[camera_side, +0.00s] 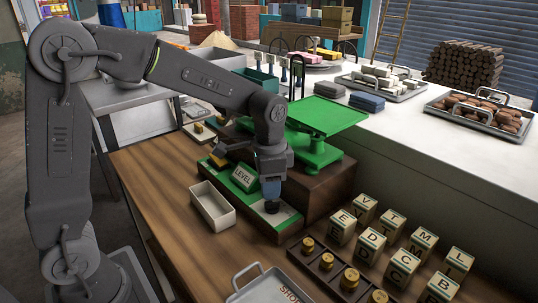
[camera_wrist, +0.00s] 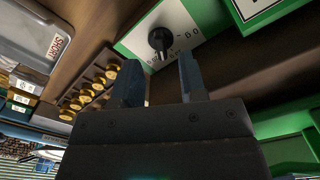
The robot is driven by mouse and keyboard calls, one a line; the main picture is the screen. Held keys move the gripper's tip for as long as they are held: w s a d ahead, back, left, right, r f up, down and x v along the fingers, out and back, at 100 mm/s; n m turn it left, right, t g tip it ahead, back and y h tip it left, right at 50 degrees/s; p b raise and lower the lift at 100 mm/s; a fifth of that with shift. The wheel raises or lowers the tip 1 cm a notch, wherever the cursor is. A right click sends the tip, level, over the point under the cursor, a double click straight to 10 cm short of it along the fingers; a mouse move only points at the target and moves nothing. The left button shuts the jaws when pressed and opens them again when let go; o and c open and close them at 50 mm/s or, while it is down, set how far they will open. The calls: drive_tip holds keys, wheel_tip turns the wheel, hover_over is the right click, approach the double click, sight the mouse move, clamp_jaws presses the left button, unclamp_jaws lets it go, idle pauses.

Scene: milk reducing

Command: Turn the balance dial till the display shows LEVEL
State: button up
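The balance dial is a small black knob (camera_side: 271,207) on a white plate in the green-edged panel. It also shows in the wrist view as a black knob (camera_wrist: 160,40) with marks printed around it. My gripper (camera_side: 271,188) points down just above the knob. In the wrist view my gripper (camera_wrist: 159,60) has its two fingers apart with nothing between them, and the knob lies beyond the fingertips. The green balance pan (camera_side: 325,117) stands behind on a brown block.
A white open box (camera_side: 212,205) sits left of the panel. A rack of brass weights (camera_side: 327,262) and a tray marked SHORT (camera_side: 270,290) lie in front. Several lettered blocks (camera_side: 370,246) stand at the right. Bare wooden bench (camera_side: 165,185) lies at the left.

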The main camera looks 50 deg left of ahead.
wheel_tip(320, 180, up, 9)
drive_tip(key=shift+r, duration=0.2)
drive_tip(key=shift+o, duration=1)
drive_tip(key=shift+d+n, duration=0.1)
drive_tip(key=shift+n, duration=0.2)
drive_tip(key=n+t+y, duration=0.2)
drive_tip(key=n+y, duration=0.2)
drive_tip(key=n, duration=1.4)
approach(272, 202)
drive_tip(key=shift+m, duration=0.3)
drive_tip(key=x, duration=0.9)
drive_tip(key=shift+c, duration=0.2)
drive_tip(key=c, duration=0.6)
